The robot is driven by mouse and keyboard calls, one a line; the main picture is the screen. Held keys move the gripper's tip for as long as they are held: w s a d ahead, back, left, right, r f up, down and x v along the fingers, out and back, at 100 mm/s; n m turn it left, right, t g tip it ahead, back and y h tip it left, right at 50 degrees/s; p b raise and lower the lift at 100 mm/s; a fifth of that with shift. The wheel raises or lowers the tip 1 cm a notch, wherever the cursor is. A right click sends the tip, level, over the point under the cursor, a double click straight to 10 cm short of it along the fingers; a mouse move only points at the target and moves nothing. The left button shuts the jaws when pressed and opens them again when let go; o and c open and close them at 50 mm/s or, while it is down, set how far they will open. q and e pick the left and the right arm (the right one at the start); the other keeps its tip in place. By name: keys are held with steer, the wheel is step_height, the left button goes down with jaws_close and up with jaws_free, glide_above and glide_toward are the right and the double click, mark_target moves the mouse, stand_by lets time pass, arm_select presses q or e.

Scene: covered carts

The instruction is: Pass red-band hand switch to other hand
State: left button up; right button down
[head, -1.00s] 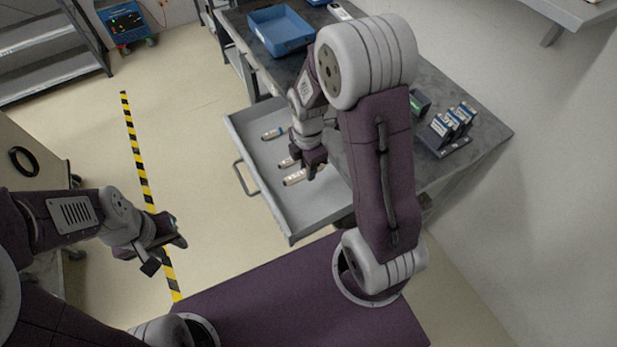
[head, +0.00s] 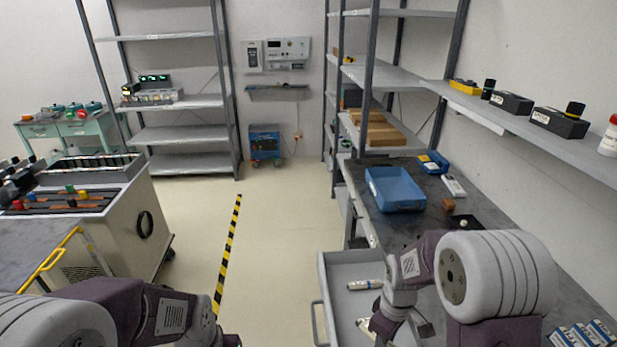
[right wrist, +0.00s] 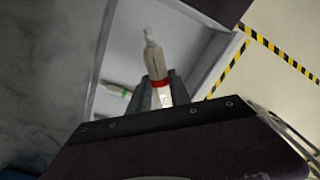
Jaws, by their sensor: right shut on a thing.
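The red-band hand switch (right wrist: 153,62) is a pale beige stick with a red ring, seen in the right wrist view. My right gripper (right wrist: 160,92) is shut on it around the red band, over the grey drawer (right wrist: 127,48). I cannot tell how high above the drawer floor it is. In the head view my right arm reaches down into the drawer (head: 337,271), and the fingertips are not clear. My left arm shows at the bottom left; its gripper fingers are below the picture edge.
A green-band hand switch (right wrist: 118,91) lies in the drawer. Another with a dark bluish band (head: 366,285) lies toward its far end. A white cart (head: 130,225) stands at left, with open floor between.

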steer(key=m, duration=0.8)
steer(key=shift+w, duration=0.1)
